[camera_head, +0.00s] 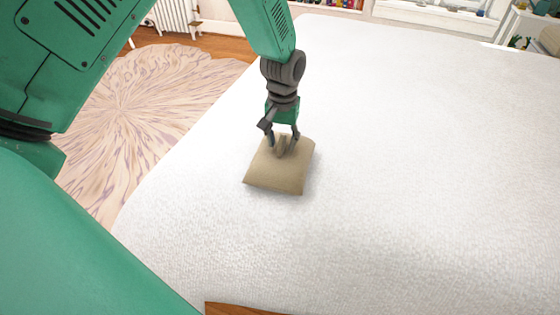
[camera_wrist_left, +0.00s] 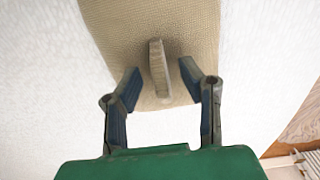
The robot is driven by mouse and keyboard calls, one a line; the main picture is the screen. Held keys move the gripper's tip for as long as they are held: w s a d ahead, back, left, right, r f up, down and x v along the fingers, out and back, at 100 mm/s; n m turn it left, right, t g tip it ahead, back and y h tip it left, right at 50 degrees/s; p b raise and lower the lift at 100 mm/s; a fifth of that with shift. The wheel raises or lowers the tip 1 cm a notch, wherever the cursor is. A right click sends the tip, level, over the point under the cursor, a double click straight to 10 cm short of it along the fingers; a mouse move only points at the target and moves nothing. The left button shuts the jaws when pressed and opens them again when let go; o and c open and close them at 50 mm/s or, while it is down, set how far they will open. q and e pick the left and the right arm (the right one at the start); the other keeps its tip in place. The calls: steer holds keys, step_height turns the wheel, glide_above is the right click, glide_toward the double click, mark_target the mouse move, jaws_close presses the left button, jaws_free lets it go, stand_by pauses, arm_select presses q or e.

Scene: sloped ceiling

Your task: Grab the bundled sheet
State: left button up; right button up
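The bundled sheet (camera_head: 278,170) is a tan, woven, pillow-like bundle lying on the white bed (camera_head: 400,190). It also shows in the left wrist view (camera_wrist_left: 150,30), with a narrow raised tab (camera_wrist_left: 159,68) standing up from it. My left gripper (camera_head: 283,138) is directly above the far part of the bundle, pointing down. In the wrist view its two fingers (camera_wrist_left: 160,80) are open on either side of the tab, with a visible gap on each side. I cannot tell whether the fingertips touch the bundle. My right gripper is not in view.
The bed surface around the bundle is clear. A patterned round rug (camera_head: 130,110) lies on the wooden floor at the left. A white radiator (camera_head: 175,18) and a shelf (camera_head: 440,15) stand at the back. A wooden edge (camera_head: 235,309) shows at the bottom.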

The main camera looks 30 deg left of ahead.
arm_select(q)
steer(key=shift+a+f, duration=0.1)
steer(key=shift+a, duration=0.05)
jaws_close()
